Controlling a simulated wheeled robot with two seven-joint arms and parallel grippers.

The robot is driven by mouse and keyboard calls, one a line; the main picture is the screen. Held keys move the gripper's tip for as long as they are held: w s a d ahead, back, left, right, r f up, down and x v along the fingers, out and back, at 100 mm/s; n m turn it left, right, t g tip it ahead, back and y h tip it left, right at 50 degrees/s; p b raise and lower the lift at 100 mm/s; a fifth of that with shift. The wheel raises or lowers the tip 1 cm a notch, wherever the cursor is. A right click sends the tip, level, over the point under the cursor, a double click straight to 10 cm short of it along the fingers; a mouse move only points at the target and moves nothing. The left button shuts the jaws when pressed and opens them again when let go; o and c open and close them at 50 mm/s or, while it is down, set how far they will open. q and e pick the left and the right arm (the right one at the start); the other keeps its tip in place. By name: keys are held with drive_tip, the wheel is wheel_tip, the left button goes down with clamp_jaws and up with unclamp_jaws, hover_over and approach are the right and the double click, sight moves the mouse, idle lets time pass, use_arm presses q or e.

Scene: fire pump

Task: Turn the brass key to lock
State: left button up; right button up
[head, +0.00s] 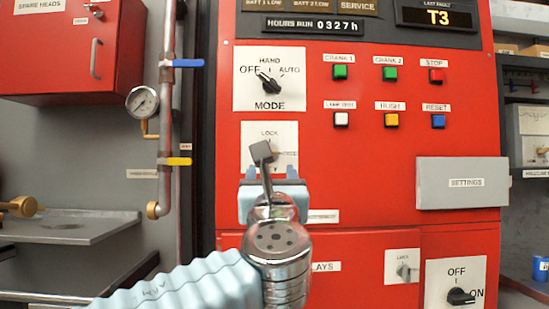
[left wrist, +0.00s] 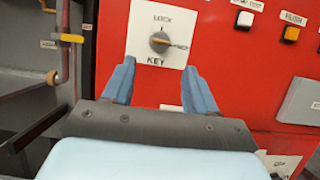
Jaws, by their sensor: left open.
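The key switch sits on a white plate (head: 284,134) on the red panel, marked LOCK above. In the left wrist view the plate (left wrist: 138,30) also reads KEY below. My right gripper is not in view.
The mode knob (head: 268,82) is above the key plate. Several push buttons and a grey SETTINGS box (head: 462,182) are to the right. A copper pipe (head: 166,110) with blue and yellow levers runs at left. The space before the panel looks clear.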

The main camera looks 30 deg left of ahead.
use_arm(q)
drive_tip(key=p+x, duration=0.1)
drive_tip(key=x, duration=0.9)
drive_tip(key=shift+f+p, duration=0.15)
drive_tip(key=shift+p, duration=0.2)
drive_tip(key=c, duration=1.1)
drive_tip(key=shift+o, duration=0.2)
